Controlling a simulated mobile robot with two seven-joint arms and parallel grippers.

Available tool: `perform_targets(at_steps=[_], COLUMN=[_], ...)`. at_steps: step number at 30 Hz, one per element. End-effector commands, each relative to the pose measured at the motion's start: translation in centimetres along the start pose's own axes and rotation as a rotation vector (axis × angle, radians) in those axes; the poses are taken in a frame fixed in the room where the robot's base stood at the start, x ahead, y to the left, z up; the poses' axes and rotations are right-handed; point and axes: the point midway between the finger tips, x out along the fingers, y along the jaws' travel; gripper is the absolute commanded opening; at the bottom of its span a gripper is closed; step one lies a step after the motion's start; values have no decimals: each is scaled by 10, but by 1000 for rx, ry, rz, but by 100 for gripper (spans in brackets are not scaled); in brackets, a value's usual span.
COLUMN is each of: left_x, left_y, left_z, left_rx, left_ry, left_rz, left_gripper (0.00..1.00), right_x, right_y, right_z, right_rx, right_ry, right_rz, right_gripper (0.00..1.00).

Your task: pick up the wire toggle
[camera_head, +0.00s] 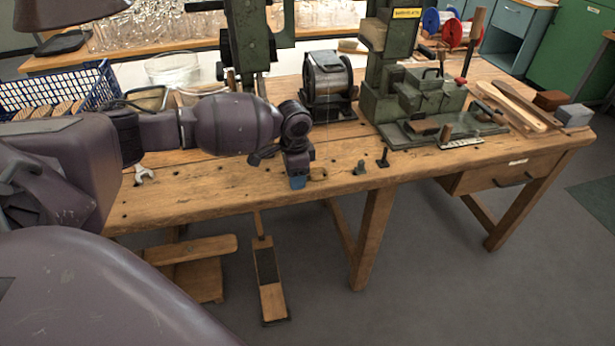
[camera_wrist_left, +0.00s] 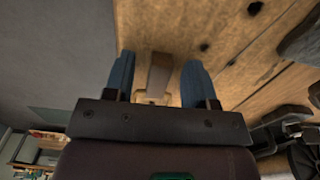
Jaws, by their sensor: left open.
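My left gripper (camera_head: 297,183) is at the front edge of the bench, pointing down, with its blue fingertips showing. In the left wrist view the left gripper (camera_wrist_left: 158,78) is open, with one blue finger on each side of a small brown bar with a pale wooden end. This bar looks like the wire toggle (camera_wrist_left: 160,73). The fingers appear apart from it, with a gap on each side. In the head view a small brown piece (camera_head: 317,173) shows just right of the fingertips; I cannot tell if it is the same thing. My right gripper is not in view.
The wooden bench (camera_head: 230,185) has small dark holes. Two small dark pegs (camera_head: 383,158) stand right of the gripper. A wrench (camera_head: 143,174) lies to the left. A green machine (camera_head: 425,100) and a grey motor-like unit (camera_head: 328,82) stand behind. A blue basket (camera_head: 75,88) is at back left.

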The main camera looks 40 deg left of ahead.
Motion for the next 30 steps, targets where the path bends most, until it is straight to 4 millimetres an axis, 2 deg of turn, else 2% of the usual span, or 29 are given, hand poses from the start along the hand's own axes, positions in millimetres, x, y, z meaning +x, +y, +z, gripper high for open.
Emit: perform_targets(at_steps=[5,15,24,30], left_x=[-2,-2,-6,-33], left_y=[0,0,0,-1], left_z=[0,0,-1,-1], left_rx=[0,0,0,1], left_ry=[2,2,4,7], left_rz=[-2,-2,-3,-6], left_gripper=[51,0,0,0], right_x=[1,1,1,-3], right_y=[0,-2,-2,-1], right_z=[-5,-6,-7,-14], right_rx=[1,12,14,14], right_ry=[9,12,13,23], right_rz=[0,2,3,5], right_gripper=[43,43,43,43])
